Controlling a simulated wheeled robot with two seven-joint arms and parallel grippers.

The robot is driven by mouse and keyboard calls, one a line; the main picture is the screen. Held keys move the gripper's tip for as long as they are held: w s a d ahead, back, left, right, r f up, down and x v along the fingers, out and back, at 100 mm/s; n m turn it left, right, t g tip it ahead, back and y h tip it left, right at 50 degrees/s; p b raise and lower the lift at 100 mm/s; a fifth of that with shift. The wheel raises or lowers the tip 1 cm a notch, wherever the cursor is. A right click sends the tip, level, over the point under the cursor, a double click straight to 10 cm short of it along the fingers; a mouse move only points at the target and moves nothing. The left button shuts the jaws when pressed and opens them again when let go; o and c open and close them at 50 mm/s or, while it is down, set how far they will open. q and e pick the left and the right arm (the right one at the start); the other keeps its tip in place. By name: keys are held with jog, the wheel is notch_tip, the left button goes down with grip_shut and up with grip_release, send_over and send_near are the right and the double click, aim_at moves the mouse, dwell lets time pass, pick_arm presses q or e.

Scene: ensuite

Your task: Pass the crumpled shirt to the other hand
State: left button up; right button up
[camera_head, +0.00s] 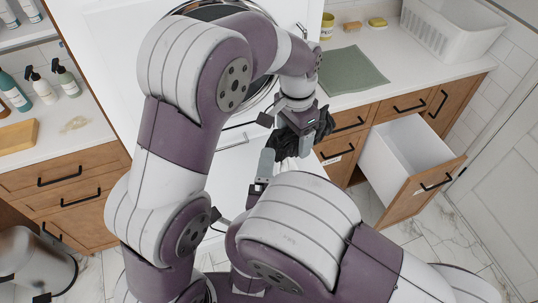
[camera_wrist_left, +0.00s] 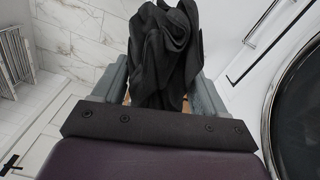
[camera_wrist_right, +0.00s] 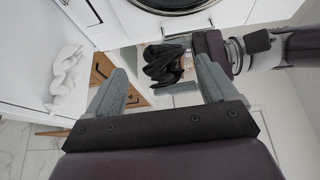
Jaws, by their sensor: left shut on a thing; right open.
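The crumpled shirt is a black bundle (camera_head: 290,143), partly hidden by my grippers in the head view. My left gripper (camera_head: 298,125) is shut on it; in the left wrist view the shirt (camera_wrist_left: 165,50) bulges up between the two fingers. My right gripper (camera_head: 265,165) is open, just below and left of the shirt in the head view. In the right wrist view the shirt (camera_wrist_right: 162,65) shows beyond and between the open fingers of my right gripper (camera_wrist_right: 160,88), with the left gripper (camera_wrist_right: 212,45) holding it. I cannot tell whether the right fingers touch it.
An open white drawer (camera_head: 395,150) juts out at the right. A washer with a round door stands behind my arms. The right counter holds a green cloth (camera_head: 350,70) and a white basket (camera_head: 450,30). A white cloth (camera_wrist_right: 66,75) lies at the left in the right wrist view.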

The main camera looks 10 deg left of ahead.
aim_at(272, 145)
pick_arm(q)
jog(key=shift+w, duration=0.15)
pick_arm(e)
jog(key=w, duration=0.7)
jog(key=shift+w+a, duration=0.3)
jog(key=shift+a, duration=0.1)
jog(key=shift+w+a, duration=0.1)
jog(key=shift+w, duration=0.45)
jog(key=c, duration=0.8)
pick_arm(q)
jog(key=o, duration=1.2)
jog(key=shift+c, duration=0.2)
